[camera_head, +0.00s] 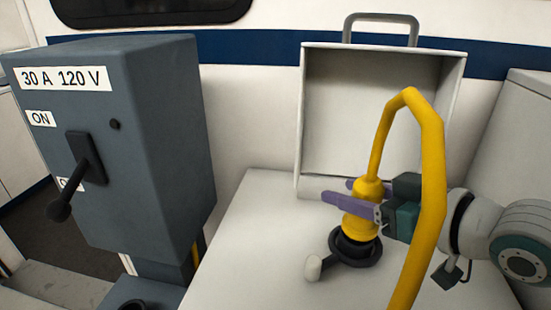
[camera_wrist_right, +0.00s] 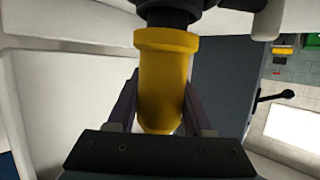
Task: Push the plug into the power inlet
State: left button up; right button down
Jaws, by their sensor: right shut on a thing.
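The yellow plug (camera_head: 361,222) with its yellow cable (camera_head: 436,160) is held upright in my right gripper (camera_head: 352,195), whose purple fingers close on both sides of it. In the right wrist view the plug (camera_wrist_right: 163,85) stands between the fingers of my right gripper (camera_wrist_right: 160,110). The black round power inlet (camera_head: 355,246) is on the white surface directly below the plug. The plug's lower end meets or overlaps the inlet; how deep it sits I cannot tell. The inlet also shows in the right wrist view (camera_wrist_right: 170,12). My left gripper is not in view.
A grey switch box (camera_head: 150,140) marked 30 A 120 V, with a black lever (camera_head: 85,170), stands at the left. An open white box lid or cover (camera_head: 328,110) stands behind the plug. A white-tipped arm (camera_head: 313,267) sticks out from the inlet. The white surface left of it is clear.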

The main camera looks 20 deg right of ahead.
jog(key=shift+f+b, duration=0.5)
jog(key=shift+f, duration=0.2)
dwell(0.7)
jog(key=c, duration=0.7)
grip_release()
jog(key=o, duration=0.5)
jog(key=p+v, duration=0.1)
jog(key=v, duration=0.9)
jog(key=s+a+f+g+h, duration=0.1)
jog(key=s+a+f+g, duration=0.3)
jog(key=s+a, duration=0.1)
jog(key=shift+a+f+g+h, duration=0.25)
jog(key=shift+a+g+h, duration=0.05)
jog(key=shift+g+h, duration=0.1)
jog(key=s+a+g+h, duration=0.1)
jog(key=s+a+g, duration=0.3)
jog(key=s, duration=0.5)
jog(key=shift+m+g, duration=0.3)
jog(key=shift+g, duration=0.3)
jog(key=r+p, duration=1.1)
jog(key=d+r+p, duration=0.1)
jog(key=r+p, duration=2.2)
jog(key=r, duration=0.1)
jog(key=shift+d+p, duration=0.3)
jog(key=shift+p, duration=0.1)
